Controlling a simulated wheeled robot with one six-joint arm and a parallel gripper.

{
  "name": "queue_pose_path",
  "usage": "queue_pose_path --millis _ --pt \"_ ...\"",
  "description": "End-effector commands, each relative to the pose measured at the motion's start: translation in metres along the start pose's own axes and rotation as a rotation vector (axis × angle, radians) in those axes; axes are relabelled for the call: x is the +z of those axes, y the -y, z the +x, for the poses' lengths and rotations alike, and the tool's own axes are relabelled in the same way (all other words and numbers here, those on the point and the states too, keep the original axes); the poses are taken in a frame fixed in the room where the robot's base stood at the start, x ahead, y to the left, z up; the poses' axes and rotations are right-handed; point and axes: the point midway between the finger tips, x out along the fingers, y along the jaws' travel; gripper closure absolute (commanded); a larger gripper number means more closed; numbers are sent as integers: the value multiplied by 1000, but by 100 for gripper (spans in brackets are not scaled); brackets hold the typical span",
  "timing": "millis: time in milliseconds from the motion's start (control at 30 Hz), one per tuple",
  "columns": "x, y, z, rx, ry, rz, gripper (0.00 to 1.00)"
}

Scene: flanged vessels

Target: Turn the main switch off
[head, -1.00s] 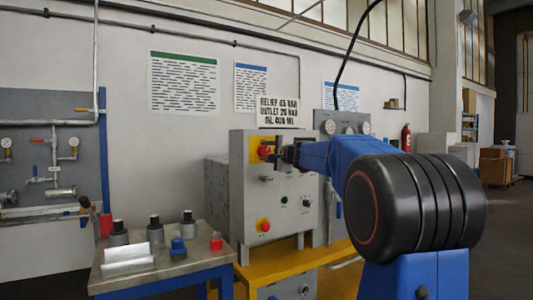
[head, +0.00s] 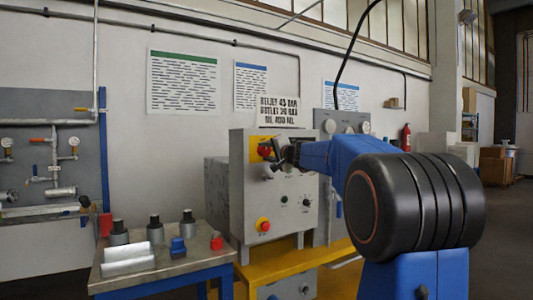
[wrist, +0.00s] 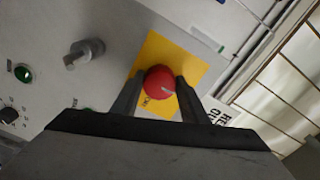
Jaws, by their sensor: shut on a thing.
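The main switch is a round red knob (wrist: 159,80) with a pale mark, on a yellow plate (wrist: 196,66) at the upper left of the grey control cabinet (head: 290,218). The knob also shows in the head view (head: 264,151), partly covered by my gripper. My gripper (wrist: 160,84) is shut on the knob, one finger on each side. In the wrist view the panel looks tilted, so my gripper is rolled relative to it. The exact switch position is hard to read.
A label sign (head: 279,111) stands atop the cabinet. A blue-framed bench (head: 150,265) with several parts stands at the left.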

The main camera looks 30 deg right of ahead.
Motion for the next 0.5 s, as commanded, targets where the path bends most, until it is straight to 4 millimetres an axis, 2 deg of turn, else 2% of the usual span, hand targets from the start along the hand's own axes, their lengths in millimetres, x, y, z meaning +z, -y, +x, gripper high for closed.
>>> queue_pose_path --millis 233,267,300,500 --pt "1 -2 0 3 2 0 82" --pt "1 -2 0 3 2 0 53" --pt "1 -2 0 3 2 0 43" --pt "1 -1 0 2 1 0 41"
